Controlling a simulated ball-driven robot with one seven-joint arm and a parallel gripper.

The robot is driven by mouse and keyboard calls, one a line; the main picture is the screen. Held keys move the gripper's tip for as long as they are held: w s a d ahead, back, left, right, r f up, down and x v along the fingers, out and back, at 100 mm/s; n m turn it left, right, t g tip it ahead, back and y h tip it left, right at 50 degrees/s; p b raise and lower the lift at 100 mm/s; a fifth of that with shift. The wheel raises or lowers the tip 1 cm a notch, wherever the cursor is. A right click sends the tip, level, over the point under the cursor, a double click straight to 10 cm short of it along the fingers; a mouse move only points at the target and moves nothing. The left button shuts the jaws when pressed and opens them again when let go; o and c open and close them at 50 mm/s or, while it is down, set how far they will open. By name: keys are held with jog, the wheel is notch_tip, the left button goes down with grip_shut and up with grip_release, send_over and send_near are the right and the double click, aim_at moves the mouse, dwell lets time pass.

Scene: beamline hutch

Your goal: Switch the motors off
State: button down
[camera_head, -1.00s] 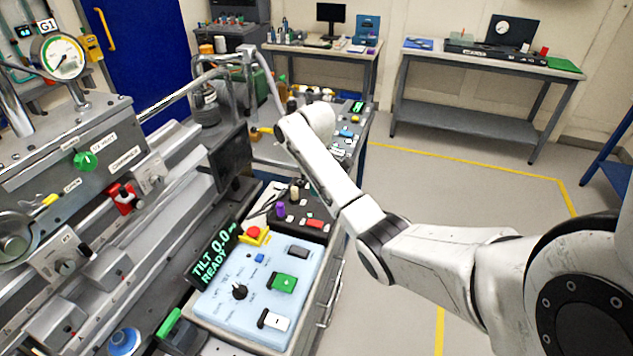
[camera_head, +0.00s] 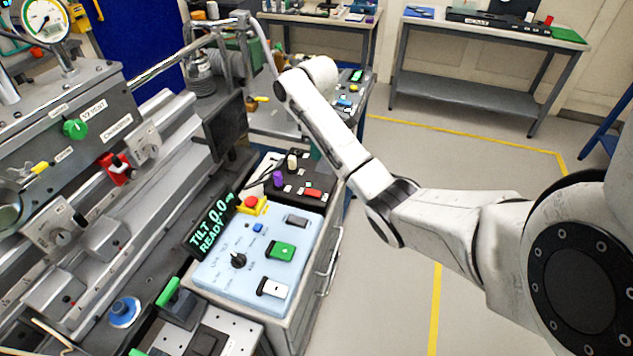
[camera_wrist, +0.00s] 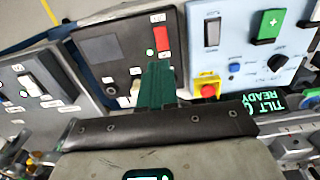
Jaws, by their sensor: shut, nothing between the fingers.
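The motor switch cannot be told apart by label; the lettering is too small to read. A light blue panel (camera_head: 225,272) carries a green rocker (camera_head: 281,251), a white rocker (camera_head: 272,288), a grey rocker (camera_head: 297,221), a black knob (camera_head: 238,260) and a red button (camera_head: 251,202) on a yellow base. Behind it, a dark box (camera_head: 321,179) carries a red rocker (camera_head: 313,193); the rocker also shows in the wrist view (camera_wrist: 161,38). My gripper (camera_wrist: 158,66) has dark green fingers, shut and empty, over the dark box in the wrist view.
A display (camera_head: 210,222) reading TILT 0.0 READY stands left of the blue panel. A grey panel with rockers (camera_wrist: 30,86) lies left of the dark box in the wrist view. Rails and instruments (camera_head: 110,220) crowd the left. The floor (camera_head: 475,165) at right is open.

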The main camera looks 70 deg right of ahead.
dwell(0.3)
jog(key=b, duration=0.5)
send_near(317, 193)
notch_tip(317, 193, down, 7)
jog(key=shift+r, duration=0.1)
dwell(0.4)
